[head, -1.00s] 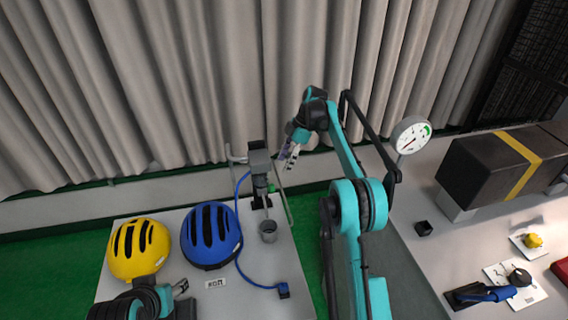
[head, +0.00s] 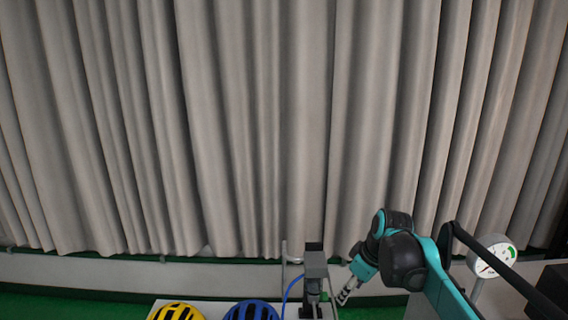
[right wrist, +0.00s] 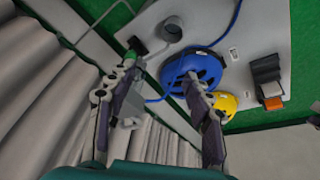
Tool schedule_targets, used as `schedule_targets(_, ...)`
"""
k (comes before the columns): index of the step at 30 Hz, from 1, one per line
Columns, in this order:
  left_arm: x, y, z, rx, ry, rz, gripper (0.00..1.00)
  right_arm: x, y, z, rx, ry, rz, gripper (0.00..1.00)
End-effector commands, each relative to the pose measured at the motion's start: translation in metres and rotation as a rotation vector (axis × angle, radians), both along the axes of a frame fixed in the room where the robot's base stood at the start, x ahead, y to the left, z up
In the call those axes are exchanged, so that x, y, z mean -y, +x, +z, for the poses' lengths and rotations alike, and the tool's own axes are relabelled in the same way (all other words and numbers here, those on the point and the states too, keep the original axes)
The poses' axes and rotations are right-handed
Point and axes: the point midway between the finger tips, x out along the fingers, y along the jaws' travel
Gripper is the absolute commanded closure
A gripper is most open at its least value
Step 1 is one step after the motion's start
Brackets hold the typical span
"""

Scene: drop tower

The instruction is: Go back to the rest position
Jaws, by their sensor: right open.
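My right gripper (head: 345,294) is at the lower middle of the head view, just right of the grey drop-tower head (head: 315,268). In the right wrist view my right gripper (right wrist: 157,98) has its two fingers spread apart with nothing between them. Beyond the fingers lie the blue helmet (right wrist: 190,75) and the yellow helmet (right wrist: 225,105) on the grey table. The tops of the blue helmet (head: 250,311) and yellow helmet (head: 176,311) also show at the bottom of the head view. My left gripper is outside the head view.
A round dial gauge (head: 493,256) stands at the right, near my right arm. A pleated grey curtain (head: 270,120) fills the background.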

Motion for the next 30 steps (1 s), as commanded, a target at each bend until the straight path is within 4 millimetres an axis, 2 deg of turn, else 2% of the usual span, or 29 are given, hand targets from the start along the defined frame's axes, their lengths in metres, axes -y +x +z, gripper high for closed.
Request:
schedule_targets(1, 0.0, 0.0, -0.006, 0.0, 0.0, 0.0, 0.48, -0.001, -0.023, -0.005, 0.015, 0.002, -0.057, 0.49)
schedule_targets(5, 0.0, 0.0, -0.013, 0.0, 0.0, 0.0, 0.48, -0.002, -0.074, -0.017, 0.061, 0.018, -0.222, 0.49)
schedule_targets(9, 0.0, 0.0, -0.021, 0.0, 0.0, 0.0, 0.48, -0.001, -0.128, -0.043, 0.121, 0.051, -0.395, 0.49)
schedule_targets(15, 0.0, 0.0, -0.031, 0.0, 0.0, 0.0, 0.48, 0.002, -0.191, -0.091, 0.201, 0.12, -0.6, 0.49)
schedule_targets(18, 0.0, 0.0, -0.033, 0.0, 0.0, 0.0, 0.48, 0.003, -0.209, -0.11, 0.229, 0.15, -0.667, 0.49)
schedule_targets(21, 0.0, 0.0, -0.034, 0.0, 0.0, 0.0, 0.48, 0.004, -0.219, -0.121, 0.246, 0.17, -0.707, 0.49)
schedule_targets(30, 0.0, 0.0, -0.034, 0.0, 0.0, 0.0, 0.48, 0.005, -0.222, -0.125, 0.253, 0.179, -0.725, 0.49)
